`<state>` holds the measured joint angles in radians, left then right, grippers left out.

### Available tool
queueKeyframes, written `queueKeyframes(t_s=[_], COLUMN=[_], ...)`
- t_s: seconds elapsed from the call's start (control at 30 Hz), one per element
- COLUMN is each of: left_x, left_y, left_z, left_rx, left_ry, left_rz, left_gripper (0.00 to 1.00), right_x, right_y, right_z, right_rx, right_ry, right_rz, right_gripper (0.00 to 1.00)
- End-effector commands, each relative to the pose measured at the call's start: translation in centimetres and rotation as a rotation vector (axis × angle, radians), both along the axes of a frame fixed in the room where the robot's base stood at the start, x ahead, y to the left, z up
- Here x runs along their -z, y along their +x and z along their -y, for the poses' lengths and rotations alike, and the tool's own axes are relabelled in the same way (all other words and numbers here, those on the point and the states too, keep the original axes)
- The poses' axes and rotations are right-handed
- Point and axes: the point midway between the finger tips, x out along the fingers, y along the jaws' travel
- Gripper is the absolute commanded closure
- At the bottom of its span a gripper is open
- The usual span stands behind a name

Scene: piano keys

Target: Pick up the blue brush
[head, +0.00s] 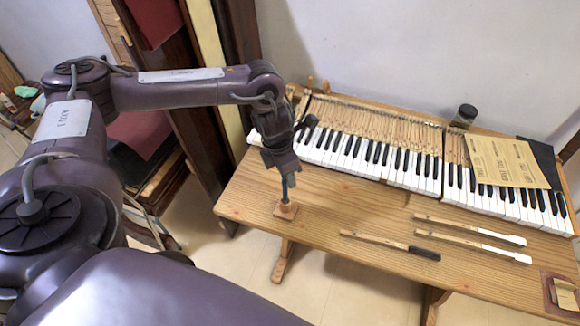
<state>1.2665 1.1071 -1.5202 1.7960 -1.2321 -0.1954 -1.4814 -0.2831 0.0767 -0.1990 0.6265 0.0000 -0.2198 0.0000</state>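The blue brush (285,187) stands upright at the left end of the wooden table, its lower end at a small wooden block (286,210). My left gripper (284,168) points down right over the brush, and its dark fingers hide the brush's upper part. I cannot tell whether the fingers are closed on the brush or only around it. My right gripper is not in view.
A piano keyboard (350,152) lies along the back of the table (340,205). Loose keys (385,243) lie at the front right. A paper sheet (505,162) covers some keys, and a dark jar (464,115) stands behind. Wood is bare right of the brush.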

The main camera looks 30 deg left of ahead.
Motion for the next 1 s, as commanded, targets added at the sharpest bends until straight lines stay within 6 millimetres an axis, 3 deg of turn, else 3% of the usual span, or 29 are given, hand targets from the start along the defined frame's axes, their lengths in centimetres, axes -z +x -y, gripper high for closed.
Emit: queueKeyframes(t_s=[0.13, 0.3, 0.4, 0.7, 1.0], left_x=[1.5, 4.1, 5.4, 6.1, 6.1], left_y=[0.0, 0.0, 0.2, 0.3, 0.3], left_z=[0.0, 0.0, 0.2, 0.2, 0.2], left_rx=[-0.002, 0.000, -0.001, -0.001, -0.001], left_ry=[0.001, 0.002, 0.000, 0.000, 0.000], left_rz=[-0.004, -0.003, 0.000, 0.001, 0.002], left_gripper=[0.58, 0.58, 0.58, 0.58, 0.96], right_x=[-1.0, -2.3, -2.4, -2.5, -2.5], right_y=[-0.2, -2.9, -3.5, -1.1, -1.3], right_z=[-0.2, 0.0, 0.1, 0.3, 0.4], right_rx=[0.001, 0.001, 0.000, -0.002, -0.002], right_ry=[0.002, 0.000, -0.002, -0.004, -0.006], right_rz=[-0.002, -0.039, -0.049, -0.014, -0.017], right_gripper=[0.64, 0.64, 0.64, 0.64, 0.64])
